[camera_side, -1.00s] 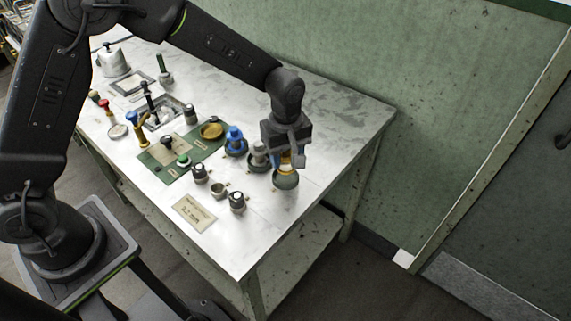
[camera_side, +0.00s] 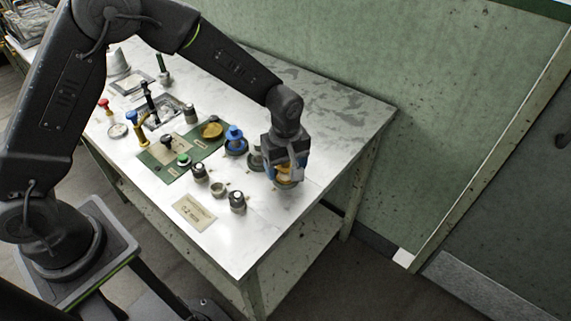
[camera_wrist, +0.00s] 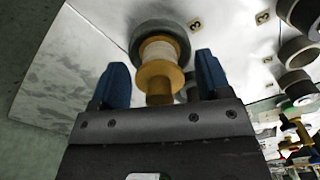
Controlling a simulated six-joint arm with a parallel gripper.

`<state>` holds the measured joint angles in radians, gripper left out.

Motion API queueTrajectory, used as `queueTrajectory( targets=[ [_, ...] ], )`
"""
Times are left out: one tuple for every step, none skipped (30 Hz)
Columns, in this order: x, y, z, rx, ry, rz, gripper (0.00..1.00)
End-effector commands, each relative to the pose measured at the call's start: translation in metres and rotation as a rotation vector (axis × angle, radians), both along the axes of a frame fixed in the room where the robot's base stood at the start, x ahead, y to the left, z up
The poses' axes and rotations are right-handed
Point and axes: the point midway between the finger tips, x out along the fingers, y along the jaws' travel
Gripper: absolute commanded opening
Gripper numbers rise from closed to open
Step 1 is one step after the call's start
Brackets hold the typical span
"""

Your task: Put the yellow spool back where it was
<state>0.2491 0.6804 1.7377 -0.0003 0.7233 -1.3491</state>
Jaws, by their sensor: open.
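The yellow spool (camera_wrist: 160,75) has a wide flange and a narrower core. In the wrist view its far end sits in or over a round grey basin (camera_wrist: 141,33); whether it rests on the bottom is hidden. My gripper (camera_wrist: 162,68) is open, with one blue finger on each side of the spool and a visible gap to each. In the side view my gripper (camera_side: 287,168) is low over the right end of the table, and part of the yellow spool (camera_side: 287,182) shows beneath it. The basin there is mostly covered.
A blue spool (camera_side: 234,136) stands in a basin left of my gripper, with a grey basin (camera_side: 256,160) between them. A green panel (camera_side: 180,150), several small knobs and a label plate (camera_side: 194,212) lie further left. The table's right corner is clear.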

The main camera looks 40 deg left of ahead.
Motion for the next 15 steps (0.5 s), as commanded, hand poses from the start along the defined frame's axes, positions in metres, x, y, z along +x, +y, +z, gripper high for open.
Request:
queueTrajectory(
  targets=[
    [0.000, 0.000, 0.000, 0.000, 0.000, 0.000, 0.71],
    [0.000, 0.000, 0.000, 0.000, 0.000, 0.000, 0.71],
    [0.000, 0.000, 0.000, 0.000, 0.000, 0.000, 0.71],
    [0.000, 0.000, 0.001, 0.000, -0.001, 0.000, 0.71],
    [0.000, 0.000, 0.002, 0.000, -0.001, 0.000, 0.71],
    [0.000, 0.000, 0.005, 0.000, -0.001, 0.000, 0.71],
    [0.000, 0.000, 0.007, -0.001, -0.002, 0.000, 0.71],
    [0.001, 0.000, 0.010, 0.000, -0.003, 0.000, 0.71],
    [0.001, 0.000, 0.016, -0.001, -0.004, 0.000, 0.71],
    [0.001, 0.000, 0.021, -0.001, -0.004, 0.000, 0.71],
    [0.001, 0.000, 0.027, -0.001, -0.005, 0.000, 0.71],
    [0.001, 0.000, 0.035, -0.002, -0.006, 0.000, 0.71],
    [0.001, 0.000, 0.041, -0.002, -0.006, 0.000, 0.71],
    [0.001, 0.000, 0.048, -0.002, -0.006, 0.000, 0.71],
    [0.001, 0.000, 0.057, -0.002, -0.006, 0.000, 0.71]
  ],
)
